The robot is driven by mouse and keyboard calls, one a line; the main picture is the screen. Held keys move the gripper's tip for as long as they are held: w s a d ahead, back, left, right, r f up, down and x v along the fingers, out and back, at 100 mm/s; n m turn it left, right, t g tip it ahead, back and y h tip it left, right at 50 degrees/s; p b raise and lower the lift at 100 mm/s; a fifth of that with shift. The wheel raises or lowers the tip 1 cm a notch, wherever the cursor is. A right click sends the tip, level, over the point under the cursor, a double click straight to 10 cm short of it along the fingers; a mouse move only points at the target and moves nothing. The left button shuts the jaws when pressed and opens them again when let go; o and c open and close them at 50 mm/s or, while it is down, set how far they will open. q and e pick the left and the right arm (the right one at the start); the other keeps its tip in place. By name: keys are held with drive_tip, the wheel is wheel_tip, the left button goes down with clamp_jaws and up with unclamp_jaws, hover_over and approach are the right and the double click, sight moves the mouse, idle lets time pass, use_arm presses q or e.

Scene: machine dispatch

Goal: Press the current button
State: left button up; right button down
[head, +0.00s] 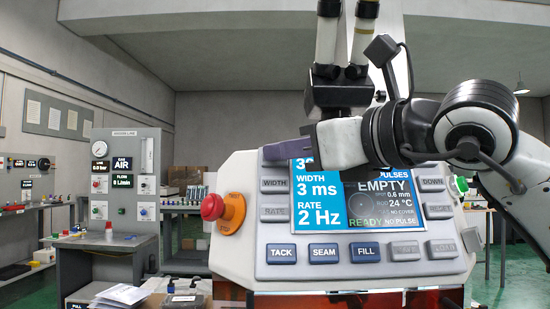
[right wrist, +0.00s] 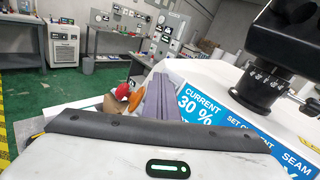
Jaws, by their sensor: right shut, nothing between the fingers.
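The grey control panel (head: 245,255) of the machine faces me, with a lit screen (head: 316,205). In the right wrist view the screen (right wrist: 200,112) reads CURRENT 30 %. Down the screen's left side are the WIDTH button (head: 273,184) and RATE button (head: 273,212). The spot above WIDTH, beside the current reading, is covered by my right gripper (head: 274,152), so the current button's label is hidden. The gripper's purple-grey fingers (right wrist: 158,98) are shut and empty, and lie over that spot. I cannot tell whether they touch the button. My left gripper is not in view.
A red emergency knob (head: 212,207) on an orange base sticks out left of the panel. TACK (head: 281,253), SEAM (head: 323,252) and FILL (head: 365,251) buttons line the bottom. A black microscope-like head (head: 340,92) stands just above the panel. A gas cabinet (head: 125,180) stands at left.

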drive_tip(key=shift+s, duration=0.1)
idle(0.3)
drive_tip(key=shift+s+r+b, duration=0.3)
drive_tip(key=shift+s+r, duration=0.05)
drive_tip(key=shift+s, duration=0.25)
drive_tip(key=s, duration=0.1)
drive_tip(key=s+r, duration=0.1)
drive_tip(key=s, duration=0.1)
drive_tip(key=s+r, duration=0.1)
drive_tip(key=shift+s+r+b, duration=0.1)
drive_tip(key=shift+s+b, duration=0.2)
drive_tip(key=shift+b, duration=0.1)
idle(0.6)
